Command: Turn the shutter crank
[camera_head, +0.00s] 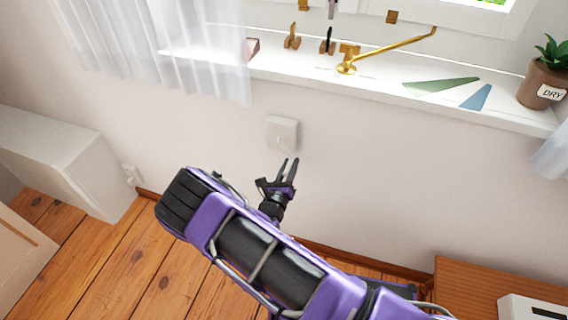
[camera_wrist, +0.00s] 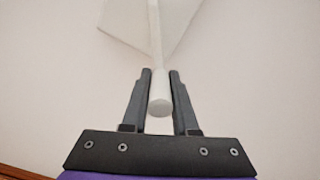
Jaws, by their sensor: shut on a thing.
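The shutter crank is a white box (camera_head: 283,132) on the wall below the window sill, with a thin pale arm and a white knob. In the wrist view the box (camera_wrist: 190,22) is at the top and the round-ended knob (camera_wrist: 160,102) sits between the two dark fingers. My gripper (camera_wrist: 160,85) is shut on the knob, with one finger on each side. In the head view my gripper (camera_head: 288,168) is just below the box, and its fingers partly hide the knob.
The white sill above holds a brass stay (camera_head: 388,52), green and blue wedges (camera_head: 442,86) and a potted plant (camera_head: 541,84). A sheer curtain (camera_head: 160,45) hangs at the left. A pale cabinet (camera_head: 75,155) stands left; a wooden top (camera_head: 470,285) is at lower right.

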